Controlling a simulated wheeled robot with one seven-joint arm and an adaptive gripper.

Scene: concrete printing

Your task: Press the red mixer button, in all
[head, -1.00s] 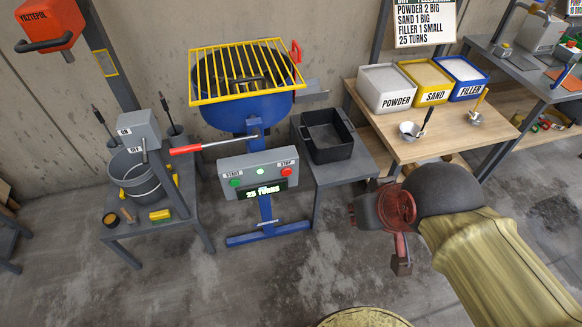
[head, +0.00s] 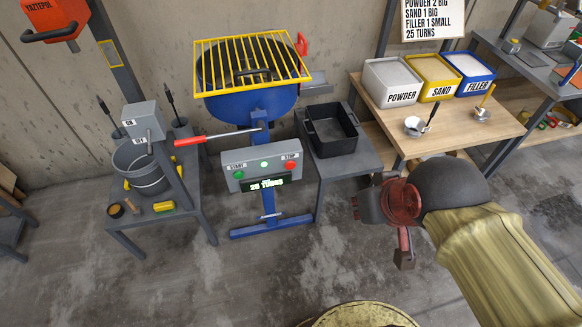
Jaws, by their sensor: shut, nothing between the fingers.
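The red STOP button (head: 290,166) is on the right of the grey control box (head: 262,170) on the blue mixer (head: 248,95). A green START button (head: 239,174) is on the left of the box. A small pale light (head: 264,164) sits between them, and the display (head: 266,184) reads 25 TURNS. A yellow grate (head: 252,62) covers the mixer drum. My gripper (head: 404,262) is low at the right, in front of the wooden table, shut and empty. It is well apart from the control box and touches nothing that I can see.
A grey side table (head: 348,172) holds a black tray (head: 330,130) right of the mixer. Powder, sand and filler bins stand on the wooden table (head: 440,132). A left stand (head: 165,222) holds a bucket (head: 142,170). The floor before the mixer is clear.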

